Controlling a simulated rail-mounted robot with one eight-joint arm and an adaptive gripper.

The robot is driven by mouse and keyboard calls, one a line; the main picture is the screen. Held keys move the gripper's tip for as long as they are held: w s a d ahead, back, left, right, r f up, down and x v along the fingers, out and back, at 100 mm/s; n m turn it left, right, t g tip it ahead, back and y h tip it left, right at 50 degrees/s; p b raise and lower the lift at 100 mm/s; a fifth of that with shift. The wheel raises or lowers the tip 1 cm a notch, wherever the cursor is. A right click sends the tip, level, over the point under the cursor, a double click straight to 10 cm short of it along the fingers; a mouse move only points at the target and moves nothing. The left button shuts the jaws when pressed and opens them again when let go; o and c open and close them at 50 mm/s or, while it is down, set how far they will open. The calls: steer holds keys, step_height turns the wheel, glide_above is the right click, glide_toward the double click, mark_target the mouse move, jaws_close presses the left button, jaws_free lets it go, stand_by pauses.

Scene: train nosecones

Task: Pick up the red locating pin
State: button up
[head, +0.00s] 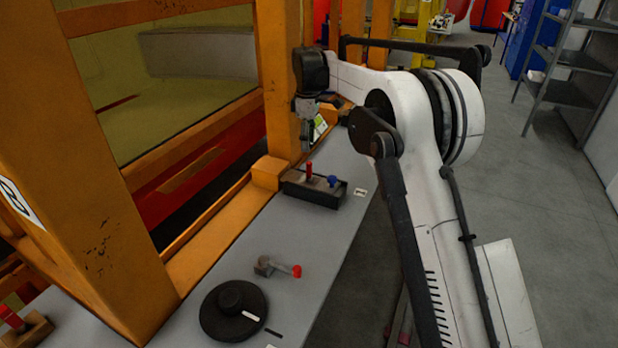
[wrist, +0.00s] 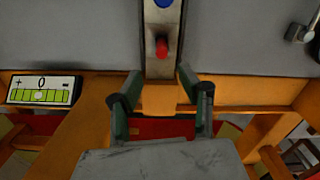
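The red locating pin (head: 309,170) stands upright in a dark block (head: 314,193) on the grey bench, beside a blue pin (head: 332,181). In the wrist view the red pin (wrist: 162,46) sits just beyond the fingertips, roughly in line with the gap between them, with the blue pin (wrist: 163,3) behind it at the top edge. My gripper (wrist: 158,80) is open, with its two green-grey fingers apart and nothing between them. In the head view my gripper (head: 306,140) hangs just above the red pin, pointing down.
An orange frame post (head: 275,80) stands close to my gripper. On the bench lie a black dial (head: 233,310) and a red-knobbed lever (head: 280,268). A small display (wrist: 40,90) is left in the wrist view. Another red-topped piece (head: 12,318) is at lower left.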

mark_target(309, 171)
step_height(309, 171, down, 6)
steer(key=shift+s+d+f+p, duration=0.15)
steer(key=shift+f+p, duration=0.2)
steer(key=shift+f, duration=1)
steer(key=shift+s+d+f+p, duration=0.1)
steer(key=shift+f+p, duration=0.25)
steer(key=shift+f, duration=1)
jaws_close()
